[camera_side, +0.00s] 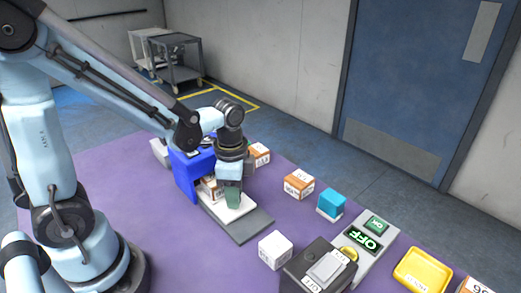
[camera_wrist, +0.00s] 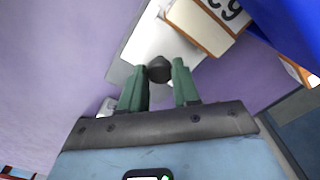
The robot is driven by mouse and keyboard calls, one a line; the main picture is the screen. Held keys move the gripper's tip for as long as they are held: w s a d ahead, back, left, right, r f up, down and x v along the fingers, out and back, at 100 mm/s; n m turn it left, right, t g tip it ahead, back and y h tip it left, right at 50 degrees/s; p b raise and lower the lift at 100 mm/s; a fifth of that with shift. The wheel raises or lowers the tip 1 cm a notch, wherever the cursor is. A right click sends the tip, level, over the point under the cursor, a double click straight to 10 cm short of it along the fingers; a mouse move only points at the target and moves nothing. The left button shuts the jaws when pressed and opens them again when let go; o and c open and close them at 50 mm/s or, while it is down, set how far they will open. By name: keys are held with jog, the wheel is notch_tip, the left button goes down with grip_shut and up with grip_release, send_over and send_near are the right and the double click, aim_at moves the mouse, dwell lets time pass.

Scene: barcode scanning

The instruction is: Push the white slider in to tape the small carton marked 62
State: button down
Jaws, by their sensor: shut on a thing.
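The white slider (camera_side: 212,209) lies on a grey base plate (camera_side: 252,228) in front of the blue taping machine (camera_side: 184,178). It also shows in the wrist view (camera_wrist: 146,38), with a dark round knob (camera_wrist: 159,69). My gripper (camera_side: 233,198) is down over the slider, its green fingers (camera_wrist: 158,84) on either side of the knob, shut on it. A small white-and-orange carton (camera_side: 209,188) sits at the slider's machine end, partly hidden by my gripper and the blue housing. In the wrist view, the carton (camera_wrist: 205,22) shows part of an upside-down marking.
An orange-and-white carton (camera_side: 260,154) stands behind my gripper; another carton (camera_side: 299,184) and a blue-topped cube (camera_side: 331,204) stand to the right. A white box (camera_side: 276,249), dark device (camera_side: 316,272), OFF panel (camera_side: 366,242) and yellow tray (camera_side: 422,270) are at the front right.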

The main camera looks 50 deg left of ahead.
jog(key=shift+a, duration=1.15)
jog(key=c, duration=0.8)
grip_release()
jog(key=shift+r, duration=6.05)
